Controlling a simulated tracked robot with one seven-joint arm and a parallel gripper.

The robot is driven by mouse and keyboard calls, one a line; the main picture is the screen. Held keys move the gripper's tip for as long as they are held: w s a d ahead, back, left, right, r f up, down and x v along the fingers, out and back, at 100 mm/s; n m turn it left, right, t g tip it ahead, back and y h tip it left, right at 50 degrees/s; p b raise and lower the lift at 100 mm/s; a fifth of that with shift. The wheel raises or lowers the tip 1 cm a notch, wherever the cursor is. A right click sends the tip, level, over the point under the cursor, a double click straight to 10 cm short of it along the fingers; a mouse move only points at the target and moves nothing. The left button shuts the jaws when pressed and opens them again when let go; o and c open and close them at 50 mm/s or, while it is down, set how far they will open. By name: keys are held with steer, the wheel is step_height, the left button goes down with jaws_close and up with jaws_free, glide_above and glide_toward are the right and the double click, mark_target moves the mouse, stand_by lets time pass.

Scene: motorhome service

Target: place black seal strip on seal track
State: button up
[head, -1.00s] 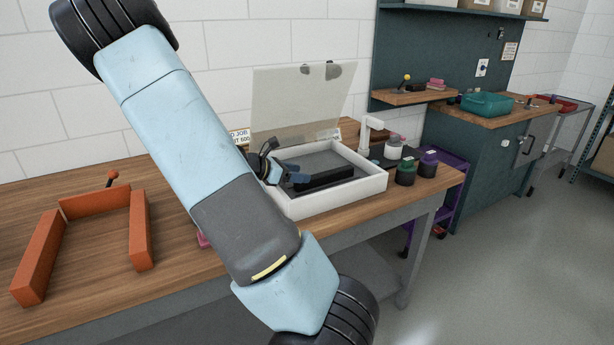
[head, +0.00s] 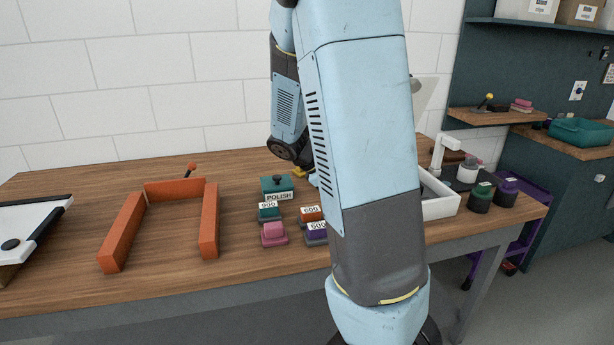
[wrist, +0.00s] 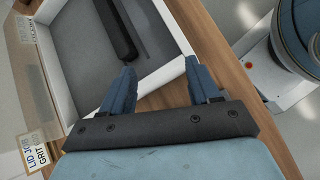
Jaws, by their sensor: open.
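The black seal strip (wrist: 117,28) lies on the grey floor of the white-walled tray (wrist: 172,30) in the wrist view, beyond my fingertips. My gripper (wrist: 158,75) is open and empty; its two blue fingers are spread near the tray's near corner, apart from the strip. In the head view my arm hides my gripper, the strip and most of the tray; the tray's right end (head: 440,207) shows. No seal track can be made out for certain.
An orange three-sided frame (head: 182,189) and several labelled blocks (head: 278,208) stand on the wooden bench. A white panel with black edging (head: 38,222) is at the far left. Dark jars (head: 480,198) stand right of the tray. A clear lid (wrist: 50,90) rises beside it.

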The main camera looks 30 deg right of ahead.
steer(key=s+a+r+m+t+y, duration=0.8)
steer(key=s+a+r+m, duration=0.2)
steer(key=s+a+r, duration=0.6)
steer(key=a, duration=0.3)
steer(key=shift+a, duration=0.3)
stand_by(0.5)
